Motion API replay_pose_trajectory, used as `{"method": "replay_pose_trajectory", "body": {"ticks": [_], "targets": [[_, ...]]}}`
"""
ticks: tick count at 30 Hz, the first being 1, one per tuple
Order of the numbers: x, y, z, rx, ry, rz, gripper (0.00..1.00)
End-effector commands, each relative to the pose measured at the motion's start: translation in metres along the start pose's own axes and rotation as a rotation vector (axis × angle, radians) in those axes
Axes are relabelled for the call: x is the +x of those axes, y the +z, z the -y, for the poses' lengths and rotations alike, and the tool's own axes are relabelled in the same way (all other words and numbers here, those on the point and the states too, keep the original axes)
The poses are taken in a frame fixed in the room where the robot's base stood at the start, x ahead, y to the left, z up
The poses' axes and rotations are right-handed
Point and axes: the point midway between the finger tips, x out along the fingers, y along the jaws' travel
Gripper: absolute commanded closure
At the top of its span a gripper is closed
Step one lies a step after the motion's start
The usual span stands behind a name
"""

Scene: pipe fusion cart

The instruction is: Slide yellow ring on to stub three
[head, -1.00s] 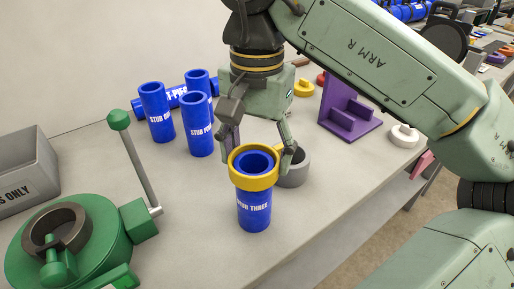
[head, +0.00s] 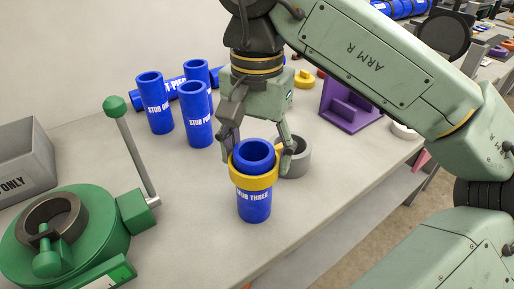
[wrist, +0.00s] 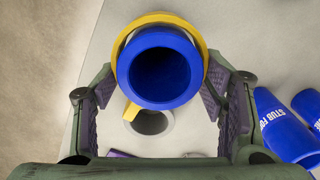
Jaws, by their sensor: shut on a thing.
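Stub three (head: 254,206) is a blue upright pipe piece on the bench, with white lettering on its side. The yellow ring (head: 254,182) is around its upper part, with the blue rim standing above it. My gripper (head: 260,160) is shut on the yellow ring, one finger on each side. In the wrist view the yellow ring (wrist: 165,19) encircles the blue stub (wrist: 188,92), partly hidden behind its rim, between my fingers (wrist: 162,95).
A grey ring (head: 296,160) stands close behind stub three. Other blue stubs (head: 155,105) stand at the back left, by a lying blue pipe. A green clamp (head: 70,235) with a lever is at left. A purple bracket (head: 350,110) is at back right.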

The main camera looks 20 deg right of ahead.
Motion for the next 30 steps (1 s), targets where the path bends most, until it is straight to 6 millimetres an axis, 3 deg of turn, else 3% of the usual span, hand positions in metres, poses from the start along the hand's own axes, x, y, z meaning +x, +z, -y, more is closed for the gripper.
{"method": "replay_pose_trajectory", "body": {"ticks": [3,4,14,30], "targets": [[0.0041,0.0,0.0,0.0,0.0,0.0,0.54],[0.0028,0.0,0.0001,0.0,0.0,0.0,0.33],[0.0024,0.0,0.0001,0.0,0.0,0.0,0.12],[-0.0008,-0.0001,0.0,0.0,0.0,-0.001,0.12]]}}
